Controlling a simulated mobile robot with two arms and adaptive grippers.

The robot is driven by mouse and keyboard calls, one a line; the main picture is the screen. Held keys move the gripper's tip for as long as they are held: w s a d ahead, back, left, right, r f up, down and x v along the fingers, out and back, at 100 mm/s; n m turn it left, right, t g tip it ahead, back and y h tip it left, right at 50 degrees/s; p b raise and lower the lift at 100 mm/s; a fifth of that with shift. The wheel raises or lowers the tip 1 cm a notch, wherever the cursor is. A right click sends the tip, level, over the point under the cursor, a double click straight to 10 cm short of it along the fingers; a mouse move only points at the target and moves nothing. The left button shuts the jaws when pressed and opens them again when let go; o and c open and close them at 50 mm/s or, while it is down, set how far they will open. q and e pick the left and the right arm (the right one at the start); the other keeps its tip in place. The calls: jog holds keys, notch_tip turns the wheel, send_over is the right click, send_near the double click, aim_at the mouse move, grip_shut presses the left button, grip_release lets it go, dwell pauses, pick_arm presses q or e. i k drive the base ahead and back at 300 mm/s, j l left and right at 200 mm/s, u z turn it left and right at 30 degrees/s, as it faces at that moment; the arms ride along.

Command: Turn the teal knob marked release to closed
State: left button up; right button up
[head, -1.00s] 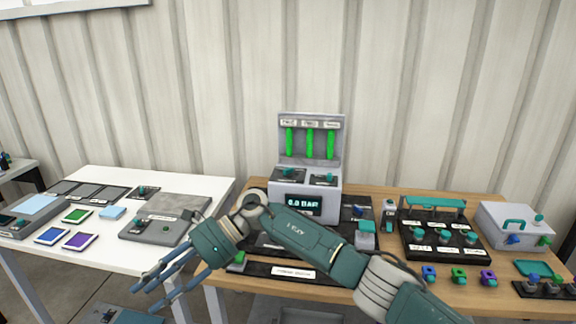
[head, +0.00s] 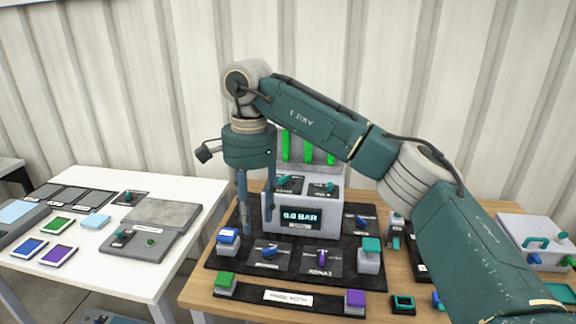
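A grey gauge box (head: 274,219) stands on the wooden table. Its sloped top carries two teal knobs, a left one (head: 284,182) and a right one (head: 324,188). Their labels are too small to read, so I cannot tell which is marked release. More teal knobs stand elsewhere, such as one on the white table (head: 128,196). My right gripper (head: 257,228) points straight down by the left side of the gauge box, fingers apart and empty. It shows no contact with a knob. My arm hides part of the gauge panel. My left gripper is not in view.
A display (head: 301,217) reads 0.0 BAR. A black mat (head: 222,268) with a blue knob (head: 270,252), a purple knob (head: 322,258) and coloured blocks lies around the box. A silver case (head: 530,232) stands at right. The white table (head: 180,262) is at left.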

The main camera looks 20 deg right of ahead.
aim_at(284, 181)
jog(key=i+l, duration=0.9)
